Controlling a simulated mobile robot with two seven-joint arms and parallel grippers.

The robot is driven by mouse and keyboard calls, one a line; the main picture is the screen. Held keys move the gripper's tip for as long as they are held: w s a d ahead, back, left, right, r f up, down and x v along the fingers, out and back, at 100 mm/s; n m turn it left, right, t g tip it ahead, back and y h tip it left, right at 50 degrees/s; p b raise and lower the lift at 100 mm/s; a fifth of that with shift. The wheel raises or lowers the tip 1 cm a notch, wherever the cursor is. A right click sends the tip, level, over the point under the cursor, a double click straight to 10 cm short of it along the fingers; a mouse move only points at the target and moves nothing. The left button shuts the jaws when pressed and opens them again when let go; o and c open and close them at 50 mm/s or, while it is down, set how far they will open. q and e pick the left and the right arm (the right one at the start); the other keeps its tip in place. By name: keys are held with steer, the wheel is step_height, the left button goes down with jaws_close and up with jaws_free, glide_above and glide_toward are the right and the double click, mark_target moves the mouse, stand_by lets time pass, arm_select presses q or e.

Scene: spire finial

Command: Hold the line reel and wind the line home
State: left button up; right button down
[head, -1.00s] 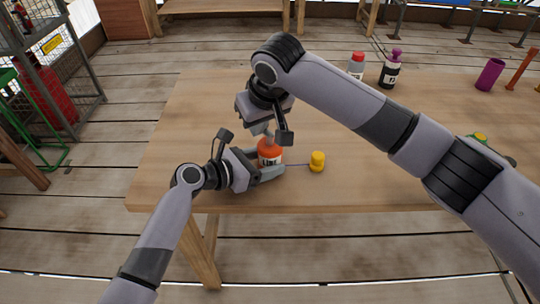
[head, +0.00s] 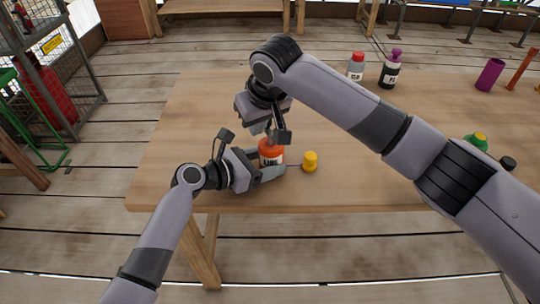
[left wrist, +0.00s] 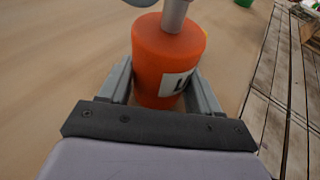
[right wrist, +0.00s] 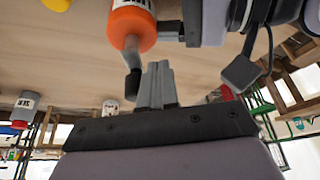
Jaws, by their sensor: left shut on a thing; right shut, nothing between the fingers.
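The line reel (head: 271,153) is an orange upright cylinder with a white label, standing near the table's front edge. My left gripper (head: 268,164) is shut around its sides, as the left wrist view also shows the reel (left wrist: 165,60) between the fingers. A grey crank rises from its top; its dark knob (right wrist: 133,84) shows in the right wrist view. My right gripper (right wrist: 158,75) is shut and empty, close beside the knob; whether it touches is unclear. A yellow weight (head: 310,161) stands on the table just right of the reel.
Two bottles, one red-capped (head: 356,66) and one purple-capped (head: 390,70), stand at the back. A purple cup (head: 490,74) is at the far right. A green object (head: 477,140) lies partly behind my right arm.

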step_height(320, 180, up, 7)
steer(key=shift+r, duration=0.15)
stand_by(0.6)
steer(key=shift+a, duration=0.1)
